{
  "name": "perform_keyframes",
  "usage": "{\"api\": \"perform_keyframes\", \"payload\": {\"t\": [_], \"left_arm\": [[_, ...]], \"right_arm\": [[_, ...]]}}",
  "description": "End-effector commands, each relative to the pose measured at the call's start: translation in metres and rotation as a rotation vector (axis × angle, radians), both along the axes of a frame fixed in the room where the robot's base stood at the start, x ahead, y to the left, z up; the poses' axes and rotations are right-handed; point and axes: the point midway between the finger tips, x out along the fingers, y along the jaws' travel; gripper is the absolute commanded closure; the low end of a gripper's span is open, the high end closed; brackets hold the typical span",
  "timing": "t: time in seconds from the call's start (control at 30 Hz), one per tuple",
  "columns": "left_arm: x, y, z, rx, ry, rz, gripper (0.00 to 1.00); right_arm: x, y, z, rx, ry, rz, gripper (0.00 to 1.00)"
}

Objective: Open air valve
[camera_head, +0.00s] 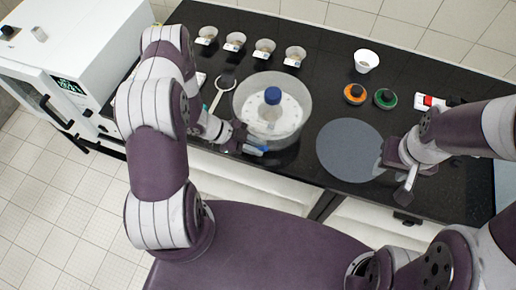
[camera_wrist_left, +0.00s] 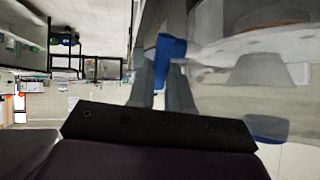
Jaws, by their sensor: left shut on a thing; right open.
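The air valve shows as a small blue handle (camera_head: 261,149) at the front side of a clear round vessel (camera_head: 301,110). In the left wrist view the blue handle (camera_wrist_left: 170,46) sits between my fingertips. My left gripper (camera_head: 250,147) is shut on this handle, at the near edge of the black bench; its fingers also show in the left wrist view (camera_wrist_left: 164,75). The fingers partly cover the handle, and the valve's body is hard to make out. My right gripper (camera_head: 399,180) is open and empty, near the bench's front edge, right of the grey disc.
Several small cups (camera_head: 235,41) line the back. A white cup (camera_head: 366,61), an orange-topped item (camera_head: 355,94) and a green-ringed item (camera_head: 385,98) stand at the right.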

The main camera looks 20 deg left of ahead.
Motion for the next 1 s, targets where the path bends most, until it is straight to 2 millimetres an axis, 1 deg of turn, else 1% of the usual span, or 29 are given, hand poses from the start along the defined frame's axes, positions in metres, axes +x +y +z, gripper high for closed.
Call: {"api": "perform_keyframes", "payload": {"t": [0.03,0.1,0.4,0.63,1.0], "left_arm": [[0.001,0.003,-0.007,-0.037,-0.003,0.002,1.00],[0.001,0.004,-0.008,-0.093,-0.001,0.000,1.00],[0.001,0.010,-0.007,-0.271,0.006,-0.001,1.00],[0.000,0.012,-0.005,-0.336,0.010,-0.001,1.00],[0.000,0.012,-0.004,-0.356,0.011,-0.002,1.00]], "right_arm": [[0.000,0.000,-0.013,0.000,0.000,0.000,0.57],[0.000,0.000,-0.021,0.000,0.000,0.000,0.57],[0.000,0.000,-0.049,0.000,0.000,0.000,0.57],[0.000,0.000,-0.058,0.000,0.000,0.000,0.57],[0.000,0.000,-0.059,0.000,0.000,0.000,0.57]]}}
